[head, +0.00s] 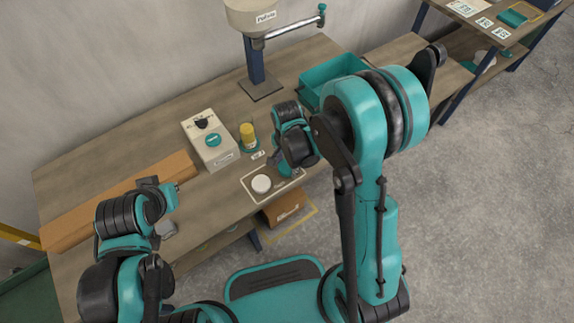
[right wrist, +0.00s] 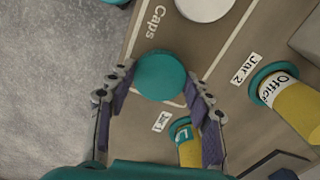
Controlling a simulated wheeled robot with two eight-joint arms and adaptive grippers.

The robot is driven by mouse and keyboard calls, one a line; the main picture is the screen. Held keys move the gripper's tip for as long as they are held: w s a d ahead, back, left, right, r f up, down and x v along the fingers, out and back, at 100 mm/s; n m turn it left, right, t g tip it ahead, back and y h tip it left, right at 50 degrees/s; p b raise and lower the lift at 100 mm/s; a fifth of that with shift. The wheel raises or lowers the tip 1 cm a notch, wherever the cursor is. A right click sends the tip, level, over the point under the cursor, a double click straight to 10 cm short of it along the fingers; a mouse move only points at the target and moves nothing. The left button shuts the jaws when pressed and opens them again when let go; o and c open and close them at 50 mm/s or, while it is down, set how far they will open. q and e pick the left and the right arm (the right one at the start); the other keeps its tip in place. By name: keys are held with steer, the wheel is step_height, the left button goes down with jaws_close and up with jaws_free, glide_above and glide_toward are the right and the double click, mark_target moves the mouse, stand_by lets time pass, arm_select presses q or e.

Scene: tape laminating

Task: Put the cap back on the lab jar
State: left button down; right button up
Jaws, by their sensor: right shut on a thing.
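My right gripper (head: 287,168) hangs over the caps mat (head: 292,187). In the right wrist view its fingers (right wrist: 160,88) are closed on both sides of a round teal cap (right wrist: 162,74). Whether the cap touches the mat is unclear. A jar with yellow contents (right wrist: 190,153) by the "Jar 1" label is partly covered by a finger. A second yellow jar (right wrist: 297,103) stands in a teal ring by the "Jar 2" label; it also shows in the head view (head: 248,132). My left gripper (head: 166,228) is low at the left, its fingers unclear.
A white cap (head: 261,183) lies on the mat. A pale box with a dial (head: 208,140) stands left of the jar. A long cardboard box (head: 120,200) lies at the left. A teal bin (head: 330,72) and a press (head: 262,85) are at the back.

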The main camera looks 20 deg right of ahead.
mark_target(287, 167)
step_height(287, 167, up, 4)
steer(key=shift+f+p, duration=0.25)
steer(key=shift+p, duration=0.5)
steer(key=s+d+r+p, duration=0.3)
steer(key=d+r, duration=0.3)
steer(key=d, duration=0.5)
steer(key=shift+s, duration=0.7)
steer(key=shift+r, duration=0.1)
steer(key=w+a+n, duration=0.5)
steer(key=a+n, duration=0.1)
steer(key=n, duration=0.5)
steer(key=shift+w+r+n, duration=0.25)
steer(key=shift+w+n, duration=0.1)
steer(key=shift+n, duration=0.05)
